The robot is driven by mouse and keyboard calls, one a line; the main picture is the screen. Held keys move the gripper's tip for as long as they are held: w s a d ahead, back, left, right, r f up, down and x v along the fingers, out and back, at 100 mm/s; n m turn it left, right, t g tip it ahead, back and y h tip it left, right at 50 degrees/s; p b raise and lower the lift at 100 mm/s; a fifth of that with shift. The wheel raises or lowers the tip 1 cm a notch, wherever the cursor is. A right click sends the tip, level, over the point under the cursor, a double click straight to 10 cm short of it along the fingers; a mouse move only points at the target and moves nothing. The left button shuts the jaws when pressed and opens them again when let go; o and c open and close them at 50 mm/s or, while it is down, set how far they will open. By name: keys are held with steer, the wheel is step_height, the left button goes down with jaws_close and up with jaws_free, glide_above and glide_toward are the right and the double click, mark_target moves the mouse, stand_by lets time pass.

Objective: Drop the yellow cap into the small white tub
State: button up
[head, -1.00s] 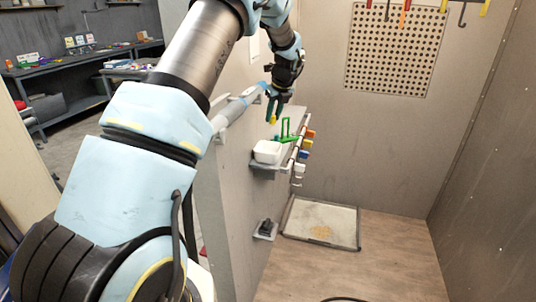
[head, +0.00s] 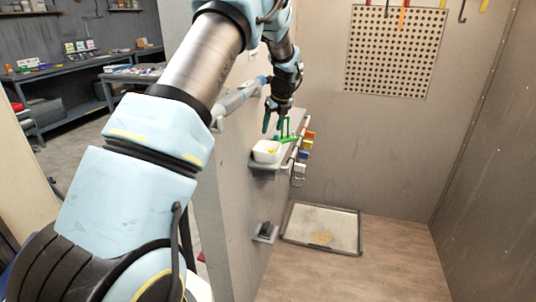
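The small white tub (head: 263,156) stands on a narrow grey shelf on the booth's left wall. The yellow cap (head: 272,150) shows as a small yellow patch at the tub's opening, seemingly inside it. My gripper (head: 273,130) is just above the tub, pointing down. Its two green-tipped fingers are spread apart with nothing between them. The cap is apart from the fingertips.
The shelf (head: 264,170) also bears a green frame-like item (head: 286,128) close beside my gripper. Several coloured tags hang along the shelf's right edge. A grey tray (head: 321,228) lies on the floor. The booth's middle is clear.

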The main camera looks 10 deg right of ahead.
steer(key=shift+o, duration=0.2)
steer(key=shift+r, duration=0.1)
steer(key=b+v, duration=0.3)
steer(key=v, duration=0.7)
steer(key=shift+s+r, duration=0.2)
steer(key=shift+r, duration=0.05)
steer(key=shift+s+d, duration=0.1)
steer(key=shift+d, duration=0.05)
